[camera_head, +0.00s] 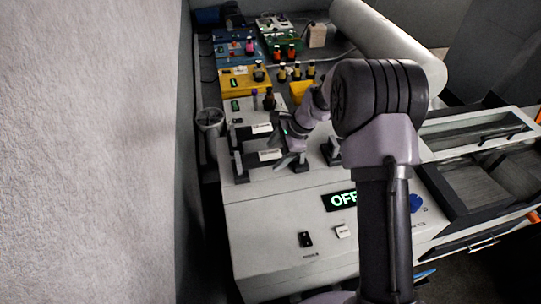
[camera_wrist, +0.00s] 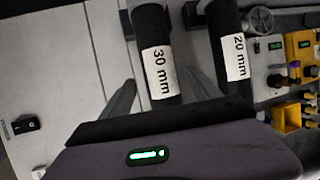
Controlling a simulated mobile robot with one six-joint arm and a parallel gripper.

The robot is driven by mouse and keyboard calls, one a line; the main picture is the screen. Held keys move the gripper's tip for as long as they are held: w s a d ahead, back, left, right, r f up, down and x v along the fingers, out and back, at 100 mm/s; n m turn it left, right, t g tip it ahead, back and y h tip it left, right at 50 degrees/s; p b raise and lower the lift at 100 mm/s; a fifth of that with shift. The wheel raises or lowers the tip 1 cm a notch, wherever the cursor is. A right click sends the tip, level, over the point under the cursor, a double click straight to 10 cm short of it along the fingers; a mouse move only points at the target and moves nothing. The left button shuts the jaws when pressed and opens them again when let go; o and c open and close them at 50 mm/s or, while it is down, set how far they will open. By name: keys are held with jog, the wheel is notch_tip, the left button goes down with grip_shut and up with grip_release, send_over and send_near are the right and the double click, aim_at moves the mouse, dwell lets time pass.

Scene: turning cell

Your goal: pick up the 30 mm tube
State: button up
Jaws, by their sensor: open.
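The 30 mm tube (camera_wrist: 154,28) is a dark cylinder with a white label, lying level in the wrist view. In the head view its label (camera_head: 270,155) shows on the nearer of two dark tubes on a pale machine top. My gripper (camera_wrist: 160,80) is open, with one grey finger on each side of this tube. The tube's lower end is hidden behind my gripper body. In the head view my gripper (camera_head: 290,157) is over the right part of the tube. The 20 mm tube (camera_wrist: 226,22) lies parallel, to the right in the wrist view.
Black posts (camera_head: 238,167) stand at the tubes' ends. Yellow boxes with bottles (camera_head: 246,82) lie farther back. A grey bin (camera_head: 210,120) stands left, near the wall. The machine front has a lit display (camera_head: 341,200). Its top in front of the tubes is clear.

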jog(key=shift+w+a+f, duration=0.3)
jog(key=shift+a+f, duration=0.2)
jog(key=shift+f, duration=0.2)
jog(key=shift+s+d+r, duration=0.1)
jog(key=shift+s, duration=0.1)
jog(key=shift+c, duration=0.6)
grip_shut()
jog(key=shift+r, duration=0.1)
